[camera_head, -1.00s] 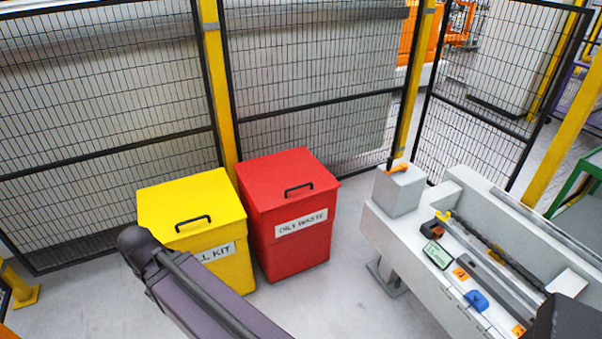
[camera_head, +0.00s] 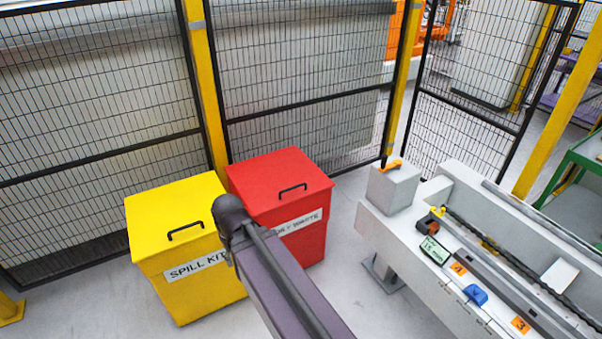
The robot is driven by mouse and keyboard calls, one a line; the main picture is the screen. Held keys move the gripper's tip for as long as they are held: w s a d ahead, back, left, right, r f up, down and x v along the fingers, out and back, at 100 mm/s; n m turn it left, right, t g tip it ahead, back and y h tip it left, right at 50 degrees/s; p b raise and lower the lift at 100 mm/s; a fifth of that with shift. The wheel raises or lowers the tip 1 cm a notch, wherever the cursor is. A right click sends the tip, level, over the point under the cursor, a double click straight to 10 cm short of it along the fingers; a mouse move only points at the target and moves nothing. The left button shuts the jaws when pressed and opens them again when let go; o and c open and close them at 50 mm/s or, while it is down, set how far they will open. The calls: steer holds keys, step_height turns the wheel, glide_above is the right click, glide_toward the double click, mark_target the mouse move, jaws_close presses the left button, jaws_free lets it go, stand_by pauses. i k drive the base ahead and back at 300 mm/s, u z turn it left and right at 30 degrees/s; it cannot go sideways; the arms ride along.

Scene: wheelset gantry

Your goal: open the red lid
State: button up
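The red lid (camera_head: 268,172) sits shut on the red bin (camera_head: 312,242), which carries an oily waste label partly covered by my arm. A black handle (camera_head: 293,189) stands on the lid toward its front right. My arm reaches up from the bottom of the view, and its dark rounded joint is in front of the red bin's left front. My gripper is not visible.
A yellow spill kit bin (camera_head: 200,288) with a shut yellow lid (camera_head: 172,205) stands just left of the red bin. Mesh fencing (camera_head: 300,120) runs behind both. A grey machine bench (camera_head: 400,232) is at the right, with clear floor (camera_head: 352,285) between it and the red bin.

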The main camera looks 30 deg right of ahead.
mark_target(269, 182)
steer(key=z, duration=0.7)
steer(key=k, duration=0.95)
steer(key=u, duration=0.1)
steer(key=i, duration=0.8)
steer(key=z, duration=0.05)
